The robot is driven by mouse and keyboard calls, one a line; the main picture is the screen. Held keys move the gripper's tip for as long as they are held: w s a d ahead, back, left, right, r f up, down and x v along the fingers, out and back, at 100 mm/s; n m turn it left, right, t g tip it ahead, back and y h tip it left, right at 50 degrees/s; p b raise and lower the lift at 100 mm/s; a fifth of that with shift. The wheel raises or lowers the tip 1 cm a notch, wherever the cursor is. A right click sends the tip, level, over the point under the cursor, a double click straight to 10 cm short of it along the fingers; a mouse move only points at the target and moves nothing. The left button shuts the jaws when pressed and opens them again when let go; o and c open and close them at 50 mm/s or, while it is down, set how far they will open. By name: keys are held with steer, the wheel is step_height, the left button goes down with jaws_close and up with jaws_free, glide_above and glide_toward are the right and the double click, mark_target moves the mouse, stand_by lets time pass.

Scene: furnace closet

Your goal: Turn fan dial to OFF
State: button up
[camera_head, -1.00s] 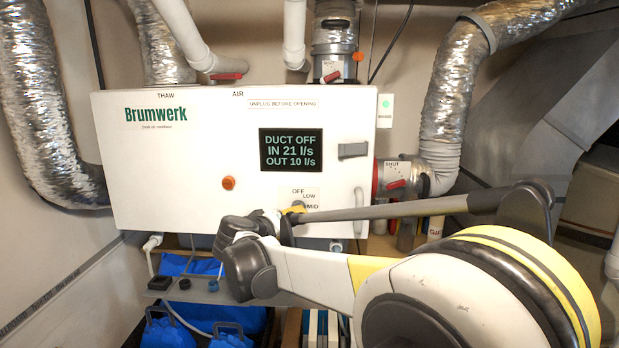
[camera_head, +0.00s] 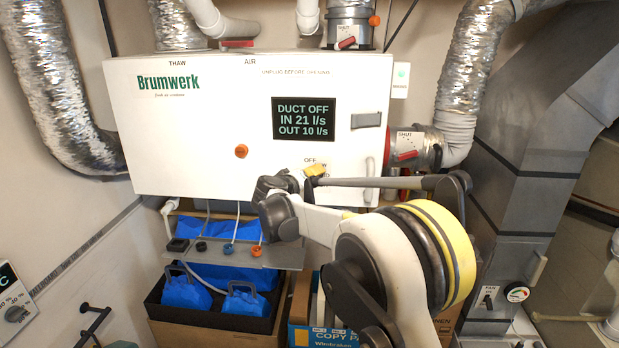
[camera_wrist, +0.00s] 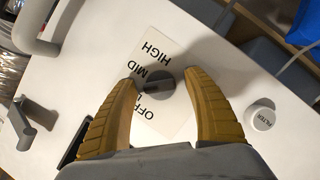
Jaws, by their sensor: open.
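The fan dial (camera_wrist: 166,84) is a small grey knob on a white label plate (camera_wrist: 176,121) marked OFF, MID and HIGH; another mark is partly covered. The plate is on the front of the white Brumwerk unit (camera_head: 200,125). My gripper (camera_wrist: 160,77) is open, with one yellow finger on either side of the dial in the wrist view. I cannot tell whether the fingers touch it. The dial's pointer seems to lie near MID. In the head view, my gripper (camera_head: 314,171) hides the dial and most of its label. The display (camera_head: 304,118) reads DUCT OFF.
A bar handle (camera_wrist: 38,30) and a latch (camera_wrist: 27,123) stick out near my gripper. A shelf (camera_head: 285,256) with hoses is below the unit. A separate FAN switch (camera_head: 487,297) is at lower right.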

steer(key=c, duration=1.2)
steer(key=shift+o, duration=0.2)
steer(key=shift+f+n+b, duration=0.1)
steer(key=shift+n+b, duration=0.2)
steer(key=shift+b, duration=0.25)
steer(key=shift+f+n+h+b, duration=0.1)
steer(key=shift+n+h+b, duration=0.35)
steer(key=shift+b, duration=0.4)
steer(key=n+t+h+b, duration=0.1)
steer(key=n+b, duration=0.1)
steer(key=shift+b, duration=0.35)
steer(key=n+b, duration=0.2)
steer(key=shift+t+h+b, duration=0.25)
steer(key=shift+t+b, duration=0.15)
steer(key=shift+r+n+t+b, duration=0.2)
steer(key=shift+n+t+b, duration=0.1)
steer(key=shift+n+b, duration=0.45)
